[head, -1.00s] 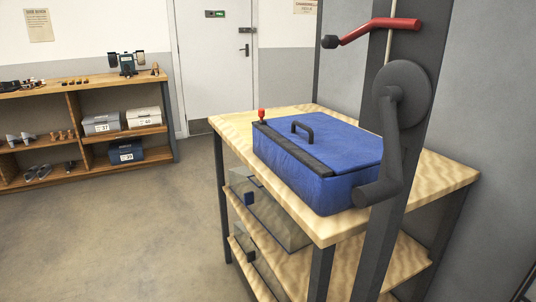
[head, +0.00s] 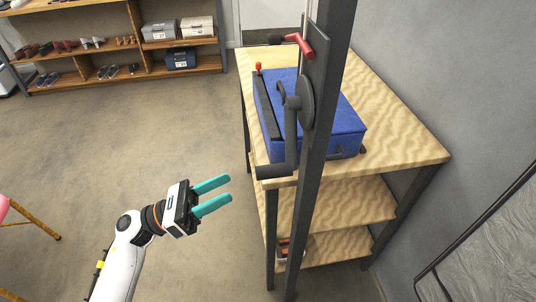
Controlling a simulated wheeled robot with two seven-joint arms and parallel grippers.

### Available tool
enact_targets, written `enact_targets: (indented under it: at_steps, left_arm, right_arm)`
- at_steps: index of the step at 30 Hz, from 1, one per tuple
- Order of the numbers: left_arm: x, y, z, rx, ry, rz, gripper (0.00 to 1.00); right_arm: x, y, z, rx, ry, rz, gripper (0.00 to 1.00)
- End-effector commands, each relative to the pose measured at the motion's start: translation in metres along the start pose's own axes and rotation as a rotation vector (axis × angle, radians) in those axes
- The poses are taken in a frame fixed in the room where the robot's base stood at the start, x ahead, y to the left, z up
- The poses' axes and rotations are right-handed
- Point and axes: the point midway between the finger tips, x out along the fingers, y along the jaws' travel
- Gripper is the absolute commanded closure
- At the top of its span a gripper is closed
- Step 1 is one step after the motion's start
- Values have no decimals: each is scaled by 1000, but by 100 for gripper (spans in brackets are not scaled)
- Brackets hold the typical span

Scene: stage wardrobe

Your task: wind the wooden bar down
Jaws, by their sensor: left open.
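A dark grey crank (head: 291,136) with a round hub is mounted on a dark upright post (head: 322,130). Its arm hangs down and ends in a dark handle (head: 273,171) pointing left. A red lever (head: 301,44) with a black knob sits higher on the post. My left gripper (head: 222,194) has two teal fingers, open and empty, left of and a little below the crank handle in the picture, apart from it. No wooden bar can be made out in the head view. My right gripper is not in view.
A wooden-topped shelf unit (head: 408,140) stands behind the post, bearing a blue case (head: 340,122). A wall shelf (head: 70,78) with shoes and boxes is at the back left. A framed silvery panel (head: 490,250) is at the lower right. Open floor lies left of the post.

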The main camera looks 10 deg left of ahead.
Motion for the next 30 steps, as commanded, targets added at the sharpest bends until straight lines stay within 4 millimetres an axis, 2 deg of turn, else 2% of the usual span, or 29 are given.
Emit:
enact_targets:
  at_steps: [12,15,21,30]
  left_arm:
    - [83,1,-5,-2,9,2,54]
    - [97,1,-5,-3,10,0,54]
    - [111,0,-2,-3,6,-1,54]
    - [112,0,-1,-4,5,-2,54]
  right_arm:
    - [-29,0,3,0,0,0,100]
    - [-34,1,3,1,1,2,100]
    - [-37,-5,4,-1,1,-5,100]
    - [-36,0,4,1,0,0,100]
